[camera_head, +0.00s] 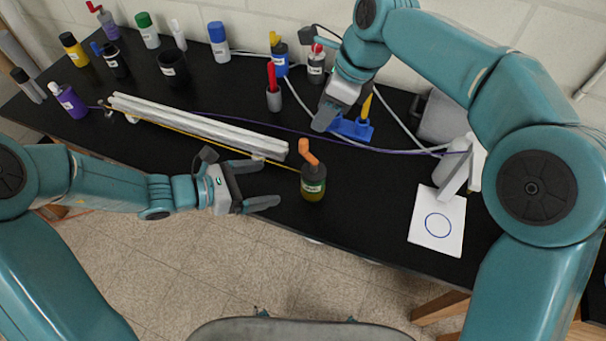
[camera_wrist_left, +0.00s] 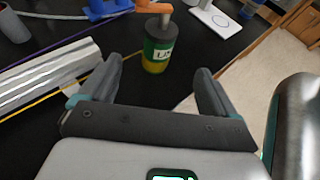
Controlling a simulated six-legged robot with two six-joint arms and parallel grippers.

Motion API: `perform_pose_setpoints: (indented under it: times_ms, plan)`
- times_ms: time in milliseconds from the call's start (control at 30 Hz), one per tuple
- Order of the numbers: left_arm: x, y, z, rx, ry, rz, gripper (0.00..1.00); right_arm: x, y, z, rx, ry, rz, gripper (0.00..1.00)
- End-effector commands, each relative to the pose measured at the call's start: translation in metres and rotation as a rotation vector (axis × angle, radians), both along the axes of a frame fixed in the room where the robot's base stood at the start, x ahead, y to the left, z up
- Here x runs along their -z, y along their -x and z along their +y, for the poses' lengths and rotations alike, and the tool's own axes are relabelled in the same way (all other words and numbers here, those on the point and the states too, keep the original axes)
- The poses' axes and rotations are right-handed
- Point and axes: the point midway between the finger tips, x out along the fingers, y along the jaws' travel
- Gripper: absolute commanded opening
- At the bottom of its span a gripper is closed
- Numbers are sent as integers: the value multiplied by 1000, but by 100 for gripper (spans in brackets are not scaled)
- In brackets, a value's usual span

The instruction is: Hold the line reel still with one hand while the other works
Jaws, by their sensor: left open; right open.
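A dark, bottle-shaped body with a white label, a yellow-green lower part and an orange bent top (camera_head: 313,184) stands upright near the table's front edge; it appears to be the line reel. A yellow line runs to it along the pale extrusion bars (camera_head: 200,125). It also shows in the left wrist view (camera_wrist_left: 158,48), beyond my fingertips. My left gripper (camera_head: 270,182) is open and empty, left of the reel, fingers pointing toward it without touching. My right gripper (camera_head: 325,115) is farther back, beside a blue stand (camera_head: 352,130); its fingers are partly hidden.
A white card with a blue circle (camera_head: 437,222) lies at the right. A grey cup with a red pen (camera_head: 273,98) stands behind the bars. Several bottles, including a blue-capped one (camera_head: 219,42), line the back. A purple cable crosses the table. The front edge is close to the reel.

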Motion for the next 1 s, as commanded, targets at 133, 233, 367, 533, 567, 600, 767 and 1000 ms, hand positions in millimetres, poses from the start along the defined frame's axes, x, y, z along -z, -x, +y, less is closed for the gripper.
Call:
perform_pose_setpoints:
  times_ms: [133, 233, 367, 533, 567, 600, 767, 1000]
  plan:
    - [14, -12, -28, 7, 0, 4, 91, 0, 0, 0, 0, 0, 0, 43]
    - [22, -22, -47, 8, -2, 3, 91, 0, 0, 0, 0, 0, 0, 43]
    - [33, -34, -70, 7, -3, 3, 91, 0, 0, 0, 0, 0, 0, 43]
    - [45, -48, -96, 7, -3, 1, 91, 0, 0, 0, 0, 0, 0, 43]
    - [47, -50, -100, 5, -3, 3, 91, 0, 0, 0, 0, 0, 0, 43]
    - [49, -52, -104, 4, -2, 2, 91, 0, 0, 0, 0, 0, 0, 43]
    - [54, -58, -114, 2, -4, 2, 91, 0, 0, 0, 0, 0, 0, 43]
    - [55, -60, -117, 3, -4, 1, 91, 0, 0, 0, 0, 0, 0, 43]
